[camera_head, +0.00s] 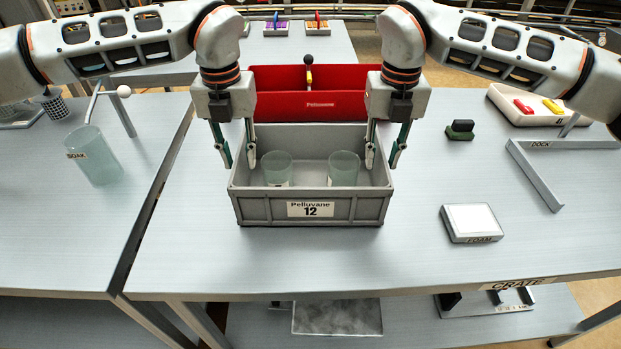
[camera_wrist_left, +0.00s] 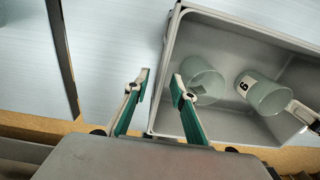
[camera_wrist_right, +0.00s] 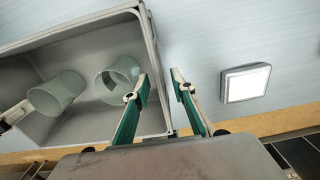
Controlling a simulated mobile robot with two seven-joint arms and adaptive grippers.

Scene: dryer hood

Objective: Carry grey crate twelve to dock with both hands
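The grey crate (camera_head: 350,207), labelled "Pelluvane 12", stands on the table with two translucent cups inside, the left cup (camera_head: 277,169) and the right cup (camera_head: 343,169). My left gripper (camera_head: 240,166) is open, its fingers on either side of the crate's left wall; the left wrist view shows the wall in the gap (camera_wrist_left: 160,78). My right gripper (camera_head: 382,167) is open around the right wall likewise, with gaps beside the wall in the right wrist view (camera_wrist_right: 159,80). The dock (camera_head: 535,175) is an angled grey rail on the table at right, labelled "DOCK".
A red bin (camera_head: 320,84) stands just behind the crate. A foam block (camera_head: 471,222) and a small dark green block (camera_head: 460,129) lie between crate and dock. A white tray (camera_head: 510,103) is behind the dock. A soak beaker (camera_head: 95,157) stands on the left table.

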